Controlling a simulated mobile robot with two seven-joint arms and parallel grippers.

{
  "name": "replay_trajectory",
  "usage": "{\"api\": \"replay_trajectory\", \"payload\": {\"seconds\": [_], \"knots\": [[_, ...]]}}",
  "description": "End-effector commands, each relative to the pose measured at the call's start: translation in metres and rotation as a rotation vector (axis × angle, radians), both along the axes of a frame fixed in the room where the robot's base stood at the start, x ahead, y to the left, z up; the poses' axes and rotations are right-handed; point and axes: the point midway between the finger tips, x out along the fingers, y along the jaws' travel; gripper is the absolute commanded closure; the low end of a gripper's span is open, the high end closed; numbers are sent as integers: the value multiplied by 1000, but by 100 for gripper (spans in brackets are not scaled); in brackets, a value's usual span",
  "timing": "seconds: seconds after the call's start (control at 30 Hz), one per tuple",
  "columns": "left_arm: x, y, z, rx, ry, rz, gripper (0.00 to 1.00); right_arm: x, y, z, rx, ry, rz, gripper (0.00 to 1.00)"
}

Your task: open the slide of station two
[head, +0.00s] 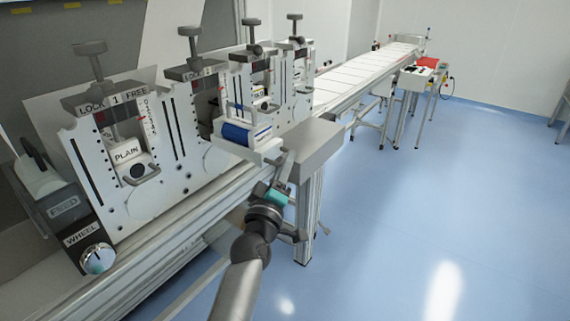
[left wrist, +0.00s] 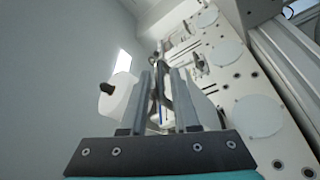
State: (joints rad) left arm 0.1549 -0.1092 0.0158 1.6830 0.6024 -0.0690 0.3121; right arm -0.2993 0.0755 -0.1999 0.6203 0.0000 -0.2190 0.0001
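Station two (head: 187,110) is the second upright white plate from the front, with a grey T-handle (head: 195,67) on top. A white block with a blue front (head: 236,134) and a thin upright handle juts out at its right side; it seems to be station two's slide, but I cannot be sure. My left gripper (head: 286,166) is just right of and below this block, pointing up and away. In the left wrist view its two fingers (left wrist: 160,103) are apart, with a thin dark bar showing beyond or between them; contact cannot be made out. My right gripper is not in view.
Station one (head: 120,160), marked PLAIN, stands nearest, with a feed wheel knob (head: 97,258) below it. More stations stand behind. A grey box-like ledge (head: 318,146) is close to my left gripper. A conveyor (head: 365,68) runs back. The blue floor at right is clear.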

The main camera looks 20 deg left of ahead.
Motion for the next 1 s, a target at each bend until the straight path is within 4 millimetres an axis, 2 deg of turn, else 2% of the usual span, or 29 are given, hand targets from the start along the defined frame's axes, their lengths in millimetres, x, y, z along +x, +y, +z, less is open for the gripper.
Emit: {"api": "replay_trajectory", "payload": {"seconds": [0.03,0.1,0.47,0.67,1.0], "knots": [[0,0,0,0,0,0,64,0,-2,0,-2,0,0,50],[0,0,0,0,-1,1,56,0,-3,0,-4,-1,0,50],[-5,1,-1,1,-1,1,56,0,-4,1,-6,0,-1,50],[-28,1,-5,1,0,2,56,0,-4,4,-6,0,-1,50],[-84,2,-18,2,3,0,56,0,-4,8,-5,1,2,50]]}}
